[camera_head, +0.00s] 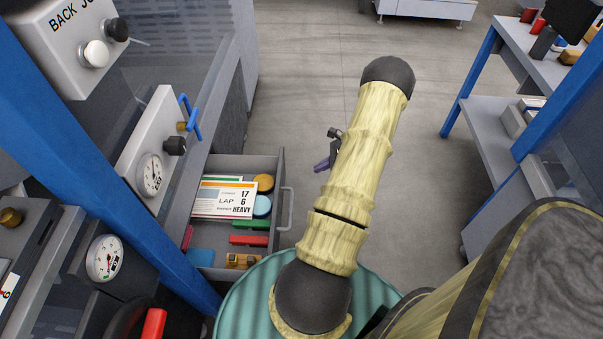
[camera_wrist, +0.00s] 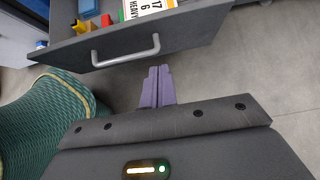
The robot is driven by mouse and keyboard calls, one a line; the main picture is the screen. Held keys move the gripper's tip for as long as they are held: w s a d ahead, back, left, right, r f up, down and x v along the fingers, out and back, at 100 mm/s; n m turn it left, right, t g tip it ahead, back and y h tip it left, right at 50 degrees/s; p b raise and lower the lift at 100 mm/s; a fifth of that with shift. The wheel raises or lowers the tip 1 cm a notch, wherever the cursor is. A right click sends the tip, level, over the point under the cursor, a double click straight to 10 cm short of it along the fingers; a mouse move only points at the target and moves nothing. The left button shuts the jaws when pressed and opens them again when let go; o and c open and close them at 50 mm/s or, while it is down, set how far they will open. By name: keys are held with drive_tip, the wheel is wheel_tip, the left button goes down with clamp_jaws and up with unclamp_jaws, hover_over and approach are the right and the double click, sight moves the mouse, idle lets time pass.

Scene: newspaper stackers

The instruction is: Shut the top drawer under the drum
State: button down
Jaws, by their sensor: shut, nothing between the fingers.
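The top drawer (camera_head: 238,165) is pulled out to the right from the grey cabinet under the machine. It holds a printed card, colored blocks and round tins. Its grey bar handle (camera_head: 286,210) is on the right-hand front. In the wrist view the drawer front (camera_wrist: 170,45) and handle (camera_wrist: 126,52) are just beyond my gripper (camera_wrist: 157,70). The purple fingers are shut together and empty, with the tips slightly short of the handle. In the head view my gripper (camera_head: 321,165) is partly hidden behind my arm, right of the drawer, apart from it. The drum is not clearly identifiable.
A blue post (camera_head: 100,160) and panels with gauges (camera_head: 151,175) stand at the left. A workbench (camera_head: 500,150) with blue legs stands at the right. The grey floor (camera_head: 300,80) between them is clear.

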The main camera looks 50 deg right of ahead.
drive_tip(key=r+b+x, duration=0.1)
drive_tip(key=x, duration=0.5)
drive_tip(key=w+a+r+b+x, duration=0.1)
drive_tip(key=b+x, duration=0.1)
drive_tip(key=x, duration=0.4)
drive_tip(key=shift+w+a, duration=0.25)
drive_tip(key=shift+w, duration=0.15)
drive_tip(key=shift+f, duration=0.15)
drive_tip(key=shift+w+a, duration=0.1)
drive_tip(key=shift+w, duration=0.05)
